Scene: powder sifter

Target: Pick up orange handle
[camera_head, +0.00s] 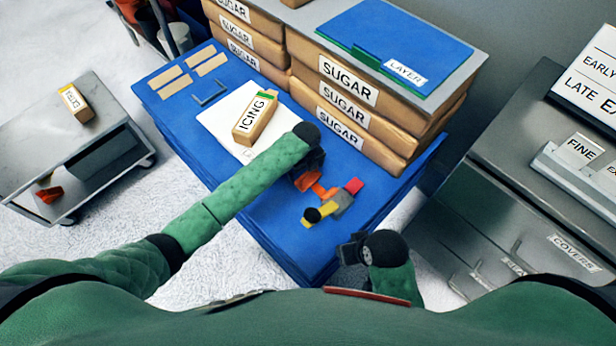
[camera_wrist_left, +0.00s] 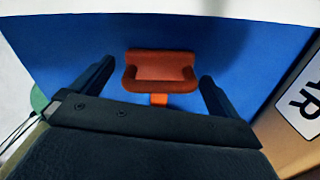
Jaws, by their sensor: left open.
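The orange handle (camera_head: 318,186) lies on the blue table top, joined or close to a grey piece with a red end and a yellow end (camera_head: 335,205). My left gripper (camera_head: 310,172) is over the handle and partly hides it in the head view. In the left wrist view, my left gripper (camera_wrist_left: 155,85) is open, with a finger to either side of the orange-red handle (camera_wrist_left: 160,72) and apart from it. My right gripper (camera_head: 350,250) is near the table's front right edge, empty as far as I see; its jaw opening is unclear.
An ICING box (camera_head: 255,117) lies on a white sheet (camera_head: 215,120) behind my left gripper. Stacked SUGAR boxes (camera_head: 345,100) stand at the table's back right. A grey cart (camera_head: 50,130) is at left. A metal cabinet (camera_head: 490,140) with labels is at right.

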